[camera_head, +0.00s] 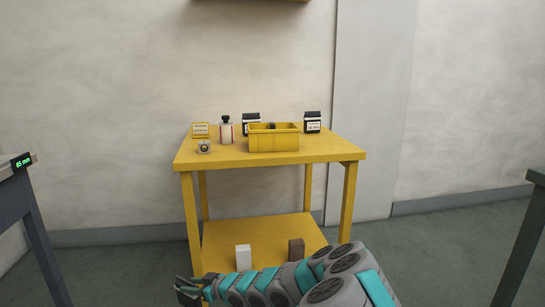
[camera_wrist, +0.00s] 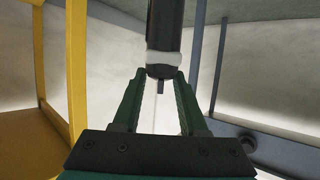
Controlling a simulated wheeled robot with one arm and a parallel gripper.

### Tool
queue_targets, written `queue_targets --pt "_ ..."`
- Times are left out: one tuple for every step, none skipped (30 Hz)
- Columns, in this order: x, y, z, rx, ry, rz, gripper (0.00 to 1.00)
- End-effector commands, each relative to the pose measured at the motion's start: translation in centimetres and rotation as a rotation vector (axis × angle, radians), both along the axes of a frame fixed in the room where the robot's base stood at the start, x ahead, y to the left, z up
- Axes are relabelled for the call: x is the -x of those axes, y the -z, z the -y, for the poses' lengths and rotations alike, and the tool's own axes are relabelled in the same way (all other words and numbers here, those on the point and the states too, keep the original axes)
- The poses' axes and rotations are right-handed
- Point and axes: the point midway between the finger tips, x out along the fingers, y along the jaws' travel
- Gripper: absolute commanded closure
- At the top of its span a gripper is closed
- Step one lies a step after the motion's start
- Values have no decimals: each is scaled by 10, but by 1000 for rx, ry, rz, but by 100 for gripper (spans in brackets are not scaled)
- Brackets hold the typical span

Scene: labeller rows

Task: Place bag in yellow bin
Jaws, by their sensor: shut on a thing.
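The yellow bin (camera_head: 274,144) stands on the yellow table, towards its back right, with a small dark thing showing inside. Two black bag-like packs with white labels stand by it: one pack (camera_head: 250,117) behind its left end, another pack (camera_head: 312,123) to its right. My gripper (camera_head: 188,291) is low in front of the table, left of its middle and below the top.
On the yellow table (camera_head: 225,158) stand a white bottle (camera_head: 226,131), a yellow sign (camera_head: 201,130) and a small round-faced thing (camera_head: 204,147). A white box (camera_head: 243,257) and a brown box (camera_head: 296,249) are on the lower shelf. Grey tables flank both sides.

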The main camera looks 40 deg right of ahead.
Motion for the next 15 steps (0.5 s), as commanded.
queue_targets --pt "0 1 4 2 4 0 100" --pt "0 1 4 2 4 -2 100" --pt "0 1 6 2 6 -4 100" --pt "0 1 7 2 9 -4 100" --pt "0 1 9 1 12 -4 100" --pt "0 1 11 2 15 -5 100" --pt "0 1 12 2 18 -4 100" --pt "0 1 14 2 20 -3 100" --pt "0 0 16 1 22 -2 100" --pt "-1 0 17 1 25 -2 100" --pt "-1 0 18 2 27 -2 100" --pt "-1 0 21 1 31 -2 100" --pt "-1 0 22 2 33 -3 100" --pt "-1 1 24 3 35 -3 100" --pt "-1 1 26 4 39 -4 100"
